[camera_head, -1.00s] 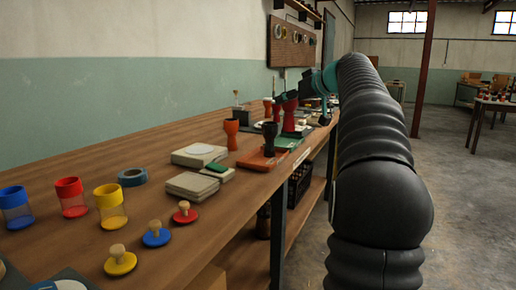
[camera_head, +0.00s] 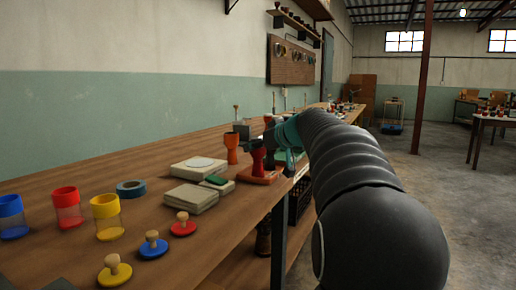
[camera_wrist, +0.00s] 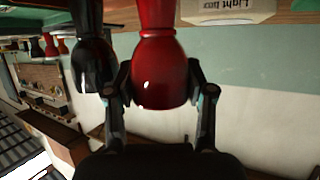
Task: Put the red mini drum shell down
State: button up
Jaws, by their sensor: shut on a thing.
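My gripper (camera_wrist: 160,88) is shut on the red mini drum shell (camera_wrist: 158,70), with one finger on each side of its rounded bowl in the wrist view. The red shell (camera_head: 258,160) also shows in the head view, in front of my wrist and over the orange tray (camera_head: 254,179). I cannot tell whether its foot touches the tray. A black drum shell (camera_wrist: 92,55) stands close beside the red one in the wrist view, near one finger. My gripper's fingers are largely hidden in the head view.
An orange drum (camera_head: 232,148) stands left of the tray. Pale boxes (camera_head: 191,197) lie nearer, with a blue tape ring (camera_head: 131,188) beyond them to the left. Coloured cups and knobbed discs (camera_head: 183,225) occupy the near bench. More drums stand behind.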

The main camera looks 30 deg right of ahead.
jog(key=shift+f+b, duration=0.2)
jog(key=shift+b, duration=0.1)
jog(key=o, duration=1.3)
jog(key=shift+r, duration=0.1)
jog(key=shift+r+p, duration=0.1)
jog(key=shift+p, duration=0.2)
jog(key=b+v, duration=0.1)
jog(key=v, duration=1.1)
